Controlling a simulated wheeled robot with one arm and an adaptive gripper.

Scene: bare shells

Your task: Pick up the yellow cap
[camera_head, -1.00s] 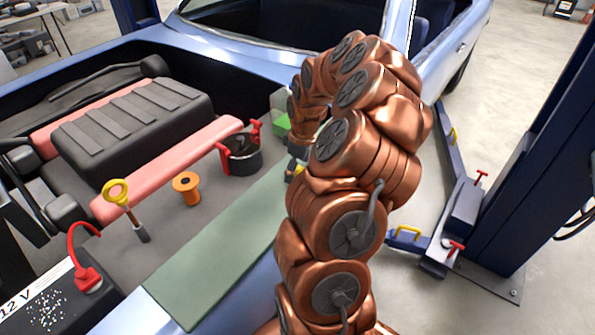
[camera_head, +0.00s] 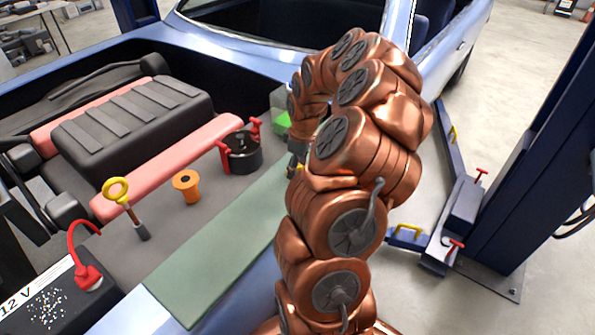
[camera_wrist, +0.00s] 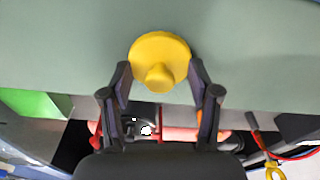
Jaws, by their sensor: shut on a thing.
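The yellow cap (camera_wrist: 160,48) is a round disc with a knob. In the wrist view it sits between the fingertips of my gripper (camera_wrist: 160,76). My gripper is shut on it, with a dark finger at each side. The green mat (camera_wrist: 60,40) lies behind the cap in that view; I cannot tell whether the cap still touches it. In the head view only a sliver of yellow shows at my gripper (camera_head: 294,168), and my arm hides most of it.
The engine bay holds a black pot with red clamps (camera_head: 243,152), an orange spool (camera_head: 186,186), a yellow-ringed dipstick (camera_head: 127,205) and a battery (camera_head: 60,295) with a red cable. A green box (camera_head: 281,120) stands behind my gripper. The mat (camera_head: 215,255) is clear in front.

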